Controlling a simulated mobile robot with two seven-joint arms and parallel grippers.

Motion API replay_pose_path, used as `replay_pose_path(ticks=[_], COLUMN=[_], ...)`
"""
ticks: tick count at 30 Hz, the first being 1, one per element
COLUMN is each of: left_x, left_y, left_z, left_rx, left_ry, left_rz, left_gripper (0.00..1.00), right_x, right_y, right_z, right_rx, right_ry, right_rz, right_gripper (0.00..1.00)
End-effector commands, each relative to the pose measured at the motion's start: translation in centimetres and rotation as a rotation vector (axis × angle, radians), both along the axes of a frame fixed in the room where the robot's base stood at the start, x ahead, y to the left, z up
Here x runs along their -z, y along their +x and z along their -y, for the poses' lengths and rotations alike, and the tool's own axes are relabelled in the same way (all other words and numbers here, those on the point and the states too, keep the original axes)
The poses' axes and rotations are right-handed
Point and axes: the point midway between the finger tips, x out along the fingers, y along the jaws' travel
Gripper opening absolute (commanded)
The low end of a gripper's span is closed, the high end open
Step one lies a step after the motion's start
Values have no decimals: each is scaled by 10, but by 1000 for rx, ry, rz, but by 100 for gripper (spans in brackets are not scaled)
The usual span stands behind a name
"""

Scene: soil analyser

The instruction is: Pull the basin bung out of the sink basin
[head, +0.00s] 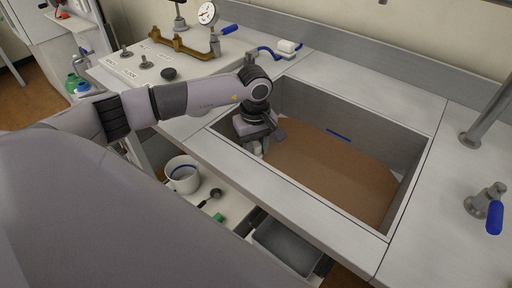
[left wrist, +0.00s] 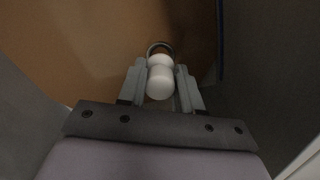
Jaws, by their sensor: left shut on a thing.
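The sink basin (head: 345,115) is a sunken grey box in the counter, with brown, murky contents covering its floor. My left gripper (head: 257,145) reaches down into its left end. In the left wrist view, the left gripper (left wrist: 160,88) is shut on a white rounded piece with a dark ring at its far end, which looks like the basin bung (left wrist: 160,78). In the head view only a small pale bit shows at the fingertips. Whether the bung is seated or lifted cannot be told. My right gripper is not in view.
A blue strip (head: 339,135) shows near the basin's far wall. A tap with a blue handle (head: 494,216) stands on the counter at right. A brass fitting with a gauge (head: 207,14) stands at back left. A white pot (head: 183,174) sits below the counter's front edge.

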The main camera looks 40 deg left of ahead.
Motion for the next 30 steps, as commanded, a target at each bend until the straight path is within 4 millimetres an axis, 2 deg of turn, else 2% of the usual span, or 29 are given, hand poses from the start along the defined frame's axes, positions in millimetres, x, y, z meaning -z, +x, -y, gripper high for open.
replay_pose_path(ticks=[17, 30], left_x=[-31, -32], left_y=[0, 0], left_z=[0, 0], left_rx=[-1, 0], left_ry=[-1, 0], left_rz=[1, 0], left_gripper=[0, 0], right_x=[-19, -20], right_y=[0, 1], right_z=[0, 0], right_rx=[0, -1], right_ry=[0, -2], right_rz=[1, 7], right_gripper=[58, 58])
